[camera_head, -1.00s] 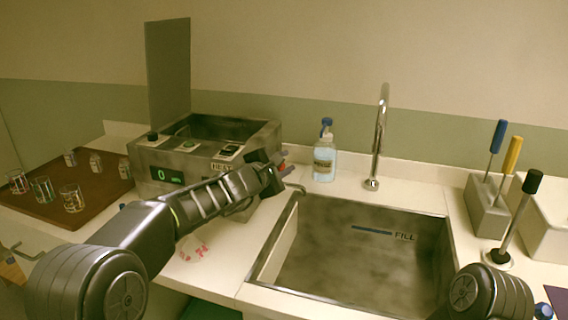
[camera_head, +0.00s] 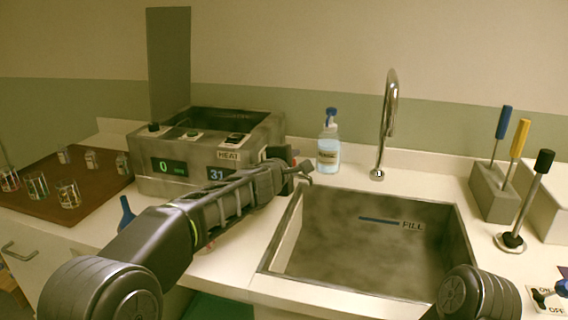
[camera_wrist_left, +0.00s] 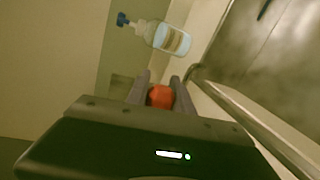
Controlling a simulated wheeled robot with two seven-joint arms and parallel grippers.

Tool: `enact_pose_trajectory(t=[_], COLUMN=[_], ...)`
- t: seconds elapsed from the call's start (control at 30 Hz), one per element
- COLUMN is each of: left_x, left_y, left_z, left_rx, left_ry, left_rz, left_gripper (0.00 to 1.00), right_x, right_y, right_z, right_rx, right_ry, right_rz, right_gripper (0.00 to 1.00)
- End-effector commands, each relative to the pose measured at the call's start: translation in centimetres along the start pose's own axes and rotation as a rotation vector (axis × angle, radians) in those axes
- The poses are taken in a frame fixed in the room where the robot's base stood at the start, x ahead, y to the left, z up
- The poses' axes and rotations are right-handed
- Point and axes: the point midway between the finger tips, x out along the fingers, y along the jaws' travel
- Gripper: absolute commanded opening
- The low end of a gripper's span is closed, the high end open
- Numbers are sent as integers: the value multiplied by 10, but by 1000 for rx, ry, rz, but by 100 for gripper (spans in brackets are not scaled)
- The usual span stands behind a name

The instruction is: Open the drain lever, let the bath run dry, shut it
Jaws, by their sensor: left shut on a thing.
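The bath is a grey metal box (camera_head: 150,188) with a HEAT label and green and blue displays reading 0 and 31. Its open top holds a dark interior; I cannot make out the liquid level. My left gripper (camera_head: 296,172) is at the bath's right side, by the sink. In the left wrist view its fingers (camera_wrist_left: 161,88) are shut on a red knob (camera_wrist_left: 160,97), which appears to be the drain lever's handle. The lever itself is mostly hidden by the gripper. A bent metal spout (camera_head: 304,165) reaches toward the sink. My right gripper is out of view.
The sink (camera_head: 350,262), marked FILL, lies right of the bath with a tall faucet (camera_head: 388,120) behind it. A soap bottle (camera_head: 328,155) stands close behind my left gripper. A brown tray (camera_head: 40,205) with several glasses is left. A tool holder (camera_head: 492,192) stands right.

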Motion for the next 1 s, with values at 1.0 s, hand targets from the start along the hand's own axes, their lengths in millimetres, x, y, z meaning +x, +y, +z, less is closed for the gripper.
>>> enact_pose_trajectory(t=[1.0], left_x=[11], left_y=[-45], left_z=[-23], left_rx=[651], left_ry=[176], left_rz=[-20], left_gripper=[0], right_x=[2], right_y=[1], right_z=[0], right_rx=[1], right_ry=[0], right_rz=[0], right_gripper=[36])
